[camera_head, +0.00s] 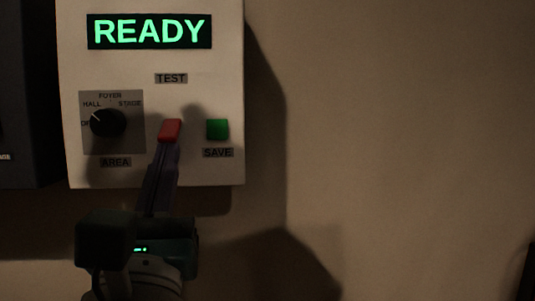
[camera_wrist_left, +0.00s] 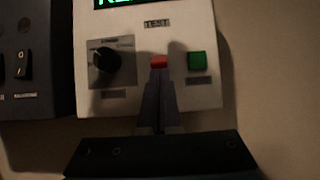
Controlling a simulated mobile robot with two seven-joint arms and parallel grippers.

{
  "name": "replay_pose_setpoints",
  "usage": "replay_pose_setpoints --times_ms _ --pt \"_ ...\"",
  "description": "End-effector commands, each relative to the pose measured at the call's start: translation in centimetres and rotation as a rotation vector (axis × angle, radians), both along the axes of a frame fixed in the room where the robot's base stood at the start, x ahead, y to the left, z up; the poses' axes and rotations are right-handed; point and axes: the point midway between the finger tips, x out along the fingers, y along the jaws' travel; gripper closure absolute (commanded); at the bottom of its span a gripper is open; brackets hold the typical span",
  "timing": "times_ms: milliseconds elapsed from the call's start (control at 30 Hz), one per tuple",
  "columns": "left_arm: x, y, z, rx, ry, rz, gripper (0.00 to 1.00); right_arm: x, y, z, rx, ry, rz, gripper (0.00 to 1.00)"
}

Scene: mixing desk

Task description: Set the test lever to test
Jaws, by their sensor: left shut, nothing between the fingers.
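The test lever has a red handle (camera_head: 170,130) and sits below the TEST label (camera_head: 171,78) on a white control panel (camera_head: 220,75). My left gripper (camera_head: 166,148) is shut, with its fingertips right at the lower end of the red handle. In the left wrist view the red handle (camera_wrist_left: 158,61) shows just above the closed fingertips (camera_wrist_left: 154,84). I cannot tell whether they touch it. The fingers hide the part below the handle. My right gripper is not in view.
A black AREA knob (camera_head: 108,123) is left of the lever, and a green SAVE button (camera_head: 217,129) is right of it. The display (camera_head: 150,32) reads READY. A dark panel (camera_wrist_left: 30,60) with a rocker switch (camera_wrist_left: 22,64) stands at left. The wall at right is bare.

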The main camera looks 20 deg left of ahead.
Motion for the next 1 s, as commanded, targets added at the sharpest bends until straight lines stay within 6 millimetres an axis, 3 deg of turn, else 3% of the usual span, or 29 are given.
replay_pose_setpoints --times_ms 500,1000 --pt "-0.4 -0.2 1.3 -0.057 0.094 0.000 1.00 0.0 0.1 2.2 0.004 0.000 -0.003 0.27" --pt "-0.5 -0.5 2.3 -0.059 0.093 0.000 1.00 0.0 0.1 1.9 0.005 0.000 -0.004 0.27"
